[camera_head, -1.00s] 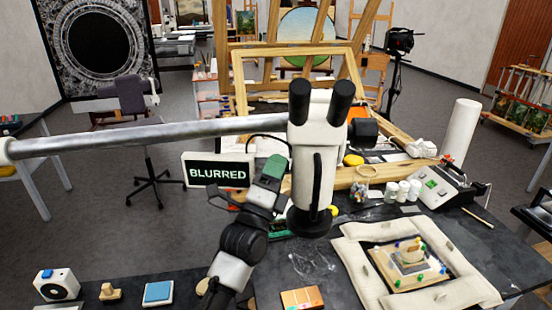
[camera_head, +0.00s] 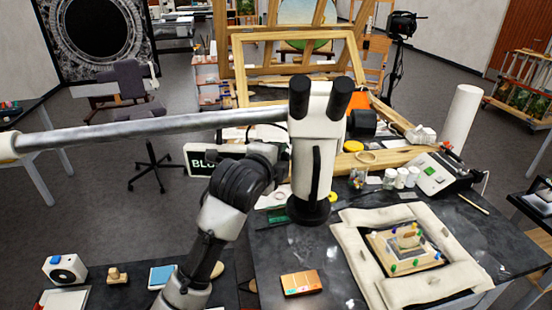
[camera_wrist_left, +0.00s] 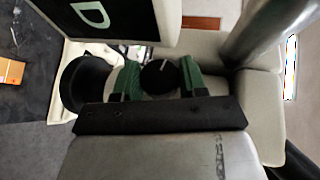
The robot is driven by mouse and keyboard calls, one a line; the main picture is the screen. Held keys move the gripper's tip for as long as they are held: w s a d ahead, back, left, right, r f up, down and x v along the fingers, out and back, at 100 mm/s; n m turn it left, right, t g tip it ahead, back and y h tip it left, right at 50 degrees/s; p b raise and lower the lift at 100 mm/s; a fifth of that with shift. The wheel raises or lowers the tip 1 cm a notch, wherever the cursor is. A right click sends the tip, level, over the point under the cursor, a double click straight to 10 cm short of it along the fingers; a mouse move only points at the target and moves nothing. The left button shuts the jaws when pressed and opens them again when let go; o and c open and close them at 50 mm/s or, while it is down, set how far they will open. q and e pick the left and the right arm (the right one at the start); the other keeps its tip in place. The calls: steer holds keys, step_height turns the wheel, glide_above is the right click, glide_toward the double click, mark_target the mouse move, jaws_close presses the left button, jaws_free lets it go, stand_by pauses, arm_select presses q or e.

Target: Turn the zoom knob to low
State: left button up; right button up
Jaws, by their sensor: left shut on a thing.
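The zoom knob (camera_wrist_left: 160,78) is a round black knob with a short white mark near its upper edge in the left wrist view. It sits on the side of the white microscope (camera_head: 313,150) with black eyepieces. My left gripper (camera_wrist_left: 160,72) has green fingers on either side of the knob and is shut on it. In the head view my left arm (camera_head: 232,200) hides the knob and the fingers. The status sign (camera_head: 199,166) behind is partly covered; only its first letters show there. My right gripper is not in view.
A grey boom arm (camera_head: 150,127) crosses to the microscope from the left. On the black table, a padded frame (camera_head: 345,245) surrounds a small pinned piece (camera_head: 408,240). An orange box (camera_head: 300,283) lies nearer. A control box (camera_head: 437,173) and small jars stand at the right.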

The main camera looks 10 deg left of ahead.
arm_select(q)
steer(key=shift+n+g, duration=0.3)
steer(key=shift+g, duration=0.8)
steer(key=shift+f, duration=0.1)
steer(key=o, duration=0.9)
steer(key=shift+w, duration=0.1)
steer(key=b+v, duration=0.3)
steer(key=v, duration=0.8)
steer(key=shift+d+b, duration=0.15)
steer(key=shift+b, duration=0.25)
steer(key=shift+w, duration=0.15)
